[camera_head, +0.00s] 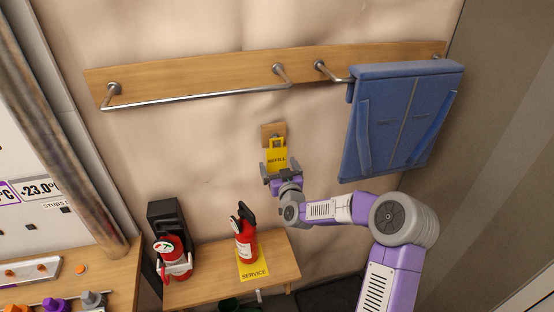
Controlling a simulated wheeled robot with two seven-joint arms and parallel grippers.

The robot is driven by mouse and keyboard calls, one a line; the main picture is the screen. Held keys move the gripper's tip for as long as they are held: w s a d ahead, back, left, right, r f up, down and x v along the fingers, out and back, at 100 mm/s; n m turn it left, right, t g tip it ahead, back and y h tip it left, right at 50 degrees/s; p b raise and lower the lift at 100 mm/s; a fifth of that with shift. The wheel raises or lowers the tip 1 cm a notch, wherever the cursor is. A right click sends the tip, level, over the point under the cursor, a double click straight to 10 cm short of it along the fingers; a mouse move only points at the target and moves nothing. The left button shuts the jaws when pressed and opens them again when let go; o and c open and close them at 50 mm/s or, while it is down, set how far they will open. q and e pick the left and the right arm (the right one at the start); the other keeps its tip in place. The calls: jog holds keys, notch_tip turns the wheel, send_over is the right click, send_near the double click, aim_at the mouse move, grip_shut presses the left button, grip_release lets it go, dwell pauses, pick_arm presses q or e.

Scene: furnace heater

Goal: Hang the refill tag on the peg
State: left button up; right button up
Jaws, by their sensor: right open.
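The yellow refill tag (276,157) is at a small wooden block (273,130) on the wall, below the metal rail. The block carries the peg, which is too small to make out. The tag's upper part lies against the block, and its "REFILL" face points outward. My right gripper (277,175) is open just below the tag, near its lower edge. I cannot tell whether a finger touches the tag. My left gripper is out of view.
A red extinguisher (246,246) stands on a yellow service mat (253,270) on a wooden shelf (205,287). Another extinguisher (172,258) is in a black holder (167,219). A metal rail (200,97) and blue folded cloth (400,120) hang above. The wall left of the tag is clear.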

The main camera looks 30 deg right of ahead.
aim_at(277, 159)
jog(key=shift+c, duration=0.3)
jog(key=c, duration=0.9)
jog(key=shift+r, duration=0.1)
jog(key=shift+r, duration=0.1)
jog(key=shift+r, duration=0.5)
jog(key=shift+s+a+f, duration=0.1)
jog(key=shift+s+a, duration=0.05)
jog(key=shift+s, duration=0.35)
jog(key=shift+b+v, duration=0.85)
jog(key=shift+v, duration=0.45)
